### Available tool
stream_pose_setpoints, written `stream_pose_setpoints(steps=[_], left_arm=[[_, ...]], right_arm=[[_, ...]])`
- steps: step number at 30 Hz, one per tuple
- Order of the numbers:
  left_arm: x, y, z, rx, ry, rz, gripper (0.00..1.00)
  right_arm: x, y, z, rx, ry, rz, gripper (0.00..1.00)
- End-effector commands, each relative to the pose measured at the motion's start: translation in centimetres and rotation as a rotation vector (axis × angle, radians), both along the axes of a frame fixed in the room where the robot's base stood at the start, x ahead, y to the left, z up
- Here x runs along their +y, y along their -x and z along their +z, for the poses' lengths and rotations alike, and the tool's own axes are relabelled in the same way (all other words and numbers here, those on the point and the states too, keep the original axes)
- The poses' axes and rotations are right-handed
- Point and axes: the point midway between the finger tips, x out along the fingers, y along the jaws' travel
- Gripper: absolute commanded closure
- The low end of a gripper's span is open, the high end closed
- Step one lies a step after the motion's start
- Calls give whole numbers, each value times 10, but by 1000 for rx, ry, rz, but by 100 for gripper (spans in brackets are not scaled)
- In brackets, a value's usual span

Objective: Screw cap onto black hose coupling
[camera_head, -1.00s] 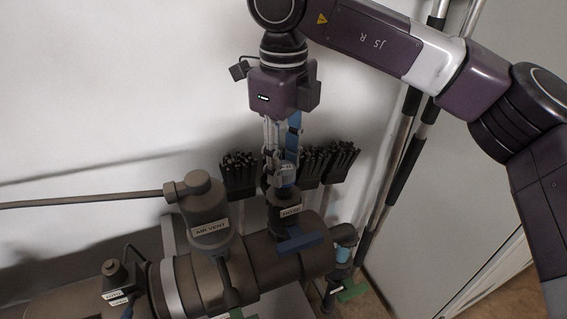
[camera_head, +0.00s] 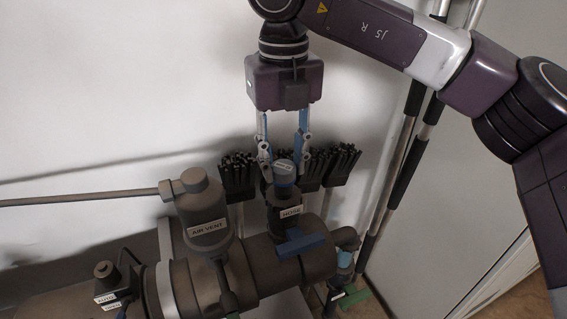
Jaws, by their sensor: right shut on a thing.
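The black hose coupling (camera_head: 287,220) stands upright on the pipe and carries a white label reading "HOSE". The grey-blue cap (camera_head: 284,167), with a small white label, sits at the coupling's top, between the fingers of my right gripper (camera_head: 284,160). My right gripper points down from above and is shut on the cap. Whether the cap's thread is engaged cannot be told. My left gripper is not in view.
A grey canister labelled "AIR VENT" (camera_head: 207,213) stands left of the coupling on the large dark pipe (camera_head: 260,272). A blue handle (camera_head: 300,245) sits below the coupling. Black brushes (camera_head: 333,165) hang close behind, against the white wall.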

Motion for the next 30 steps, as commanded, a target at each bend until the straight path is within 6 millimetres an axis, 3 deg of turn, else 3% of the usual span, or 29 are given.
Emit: stream_pose_setpoints(steps=[9,19,30], left_arm=[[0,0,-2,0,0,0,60],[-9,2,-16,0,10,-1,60],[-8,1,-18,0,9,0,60]], right_arm=[[0,1,0,1,1,-28,100],[0,0,-1,-1,2,-378,100],[0,0,0,-1,2,-422,100]])
